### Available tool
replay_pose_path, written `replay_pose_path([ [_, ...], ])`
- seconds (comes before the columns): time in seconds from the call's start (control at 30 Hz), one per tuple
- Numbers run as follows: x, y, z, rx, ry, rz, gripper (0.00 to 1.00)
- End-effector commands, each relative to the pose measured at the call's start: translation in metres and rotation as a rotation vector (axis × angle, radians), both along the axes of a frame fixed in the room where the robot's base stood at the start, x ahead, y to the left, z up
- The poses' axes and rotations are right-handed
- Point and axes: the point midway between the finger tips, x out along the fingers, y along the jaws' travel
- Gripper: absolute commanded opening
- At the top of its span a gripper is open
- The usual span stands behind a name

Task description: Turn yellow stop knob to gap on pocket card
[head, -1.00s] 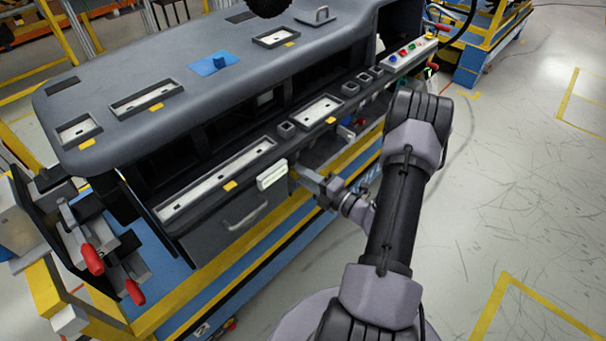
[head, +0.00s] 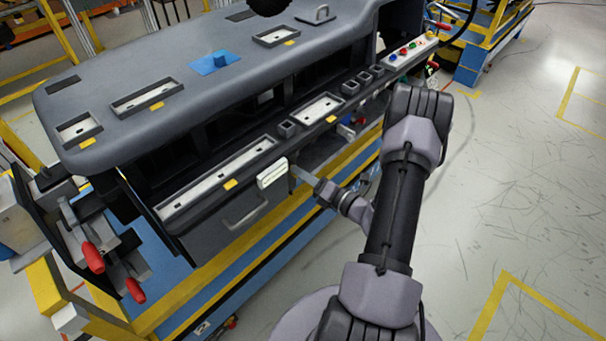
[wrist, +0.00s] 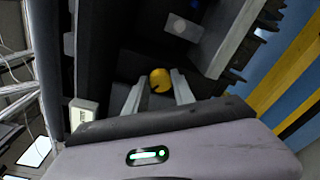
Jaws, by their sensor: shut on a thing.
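The yellow knob (wrist: 160,80) shows in the wrist view as a round yellow cap with a small dark mark low on its left side. It sits between the tips of my gripper's fingers (wrist: 158,88), which are shut on it. In the head view my gripper (head: 306,175) reaches under the dashboard's front edge, and the knob is hidden there. A white card-like block (head: 271,173) is on the dashboard front, just left of my gripper. It also shows in the wrist view (wrist: 83,112); its markings are too small to read, and I cannot tell any gap.
The grey dashboard (head: 200,125) has several framed recesses and a blue block (head: 215,64) on top. A drawer with a handle (head: 245,212) is below left of my gripper. Red-handled clamps (head: 93,258) stand at the left. Open floor lies to the right.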

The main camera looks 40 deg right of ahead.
Motion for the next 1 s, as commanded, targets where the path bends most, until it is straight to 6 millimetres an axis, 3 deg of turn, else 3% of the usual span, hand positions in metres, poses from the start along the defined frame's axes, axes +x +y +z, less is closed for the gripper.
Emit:
replay_pose_path([
  [0.33, -0.0002, 0.0000, -0.0003, 0.000, 0.001, -0.001, 0.00],
  [0.37, -0.0002, 0.0000, -0.0003, 0.000, 0.001, -0.001, 0.34],
  [0.47, -0.0002, 0.0000, -0.0003, 0.000, 0.001, -0.001, 0.52],
  [0.83, 0.0000, 0.0001, -0.0001, 0.015, 0.001, 0.000, 0.52],
  [1.0, -0.0001, -0.0008, -0.0009, 0.262, 0.021, -0.001, 0.52],
])
